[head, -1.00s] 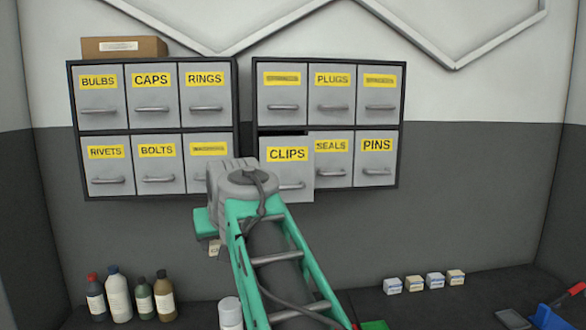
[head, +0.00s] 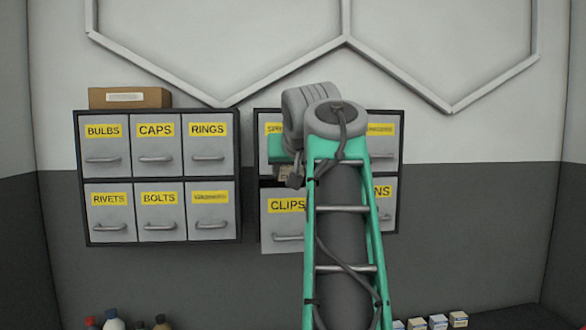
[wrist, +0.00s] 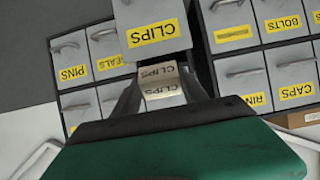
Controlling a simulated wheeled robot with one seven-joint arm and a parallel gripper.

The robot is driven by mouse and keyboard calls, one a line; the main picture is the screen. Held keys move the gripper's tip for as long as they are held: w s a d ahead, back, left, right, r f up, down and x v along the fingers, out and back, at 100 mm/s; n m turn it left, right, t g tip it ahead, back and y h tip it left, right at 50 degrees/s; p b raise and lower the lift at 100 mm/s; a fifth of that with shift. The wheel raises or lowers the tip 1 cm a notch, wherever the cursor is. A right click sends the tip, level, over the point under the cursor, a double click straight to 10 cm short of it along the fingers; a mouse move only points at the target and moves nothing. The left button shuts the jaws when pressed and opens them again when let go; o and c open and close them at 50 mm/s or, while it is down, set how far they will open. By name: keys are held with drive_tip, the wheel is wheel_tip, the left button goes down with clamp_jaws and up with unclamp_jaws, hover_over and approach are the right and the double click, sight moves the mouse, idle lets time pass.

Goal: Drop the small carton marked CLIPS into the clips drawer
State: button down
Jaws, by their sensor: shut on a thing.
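The small carton marked CLIPS (wrist: 162,84) is between the fingers of my gripper (wrist: 163,92), which is shut on it. In the head view a small part of the carton (head: 285,172) shows beside my gripper (head: 290,180), mostly covered by the wrist. The clips drawer (head: 283,220) is in the lower row of the right cabinet and stands pulled out, with a dark gap above its front. It also shows upside down in the wrist view (wrist: 152,33). The carton is just above the drawer in the head view. The drawer's inside is hidden.
The left cabinet (head: 158,213) has shut drawers, with a brown box (head: 130,97) on top. My arm covers the middle of the right cabinet. Bottles (head: 114,321) and small cartons (head: 438,322) stand on the bench below.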

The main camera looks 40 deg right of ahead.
drive_tip(key=w+d+f, duration=0.1)
drive_tip(key=w+d, duration=0.4)
drive_tip(key=w, duration=0.2)
drive_tip(key=shift+w, duration=0.15)
drive_tip(key=c, duration=0.5)
unclamp_jaws()
drive_tip(key=shift+f, duration=0.1)
drive_tip(key=s+a, duration=0.2)
drive_tip(key=s+a+r, duration=0.1)
drive_tip(key=s, duration=0.2)
drive_tip(key=s+a+r, duration=0.1)
drive_tip(key=s+a, duration=0.1)
drive_tip(key=s, duration=0.1)
drive_tip(key=shift+s+a, duration=0.2)
drive_tip(key=shift+a, duration=0.15)
drive_tip(key=shift+w, duration=0.1)
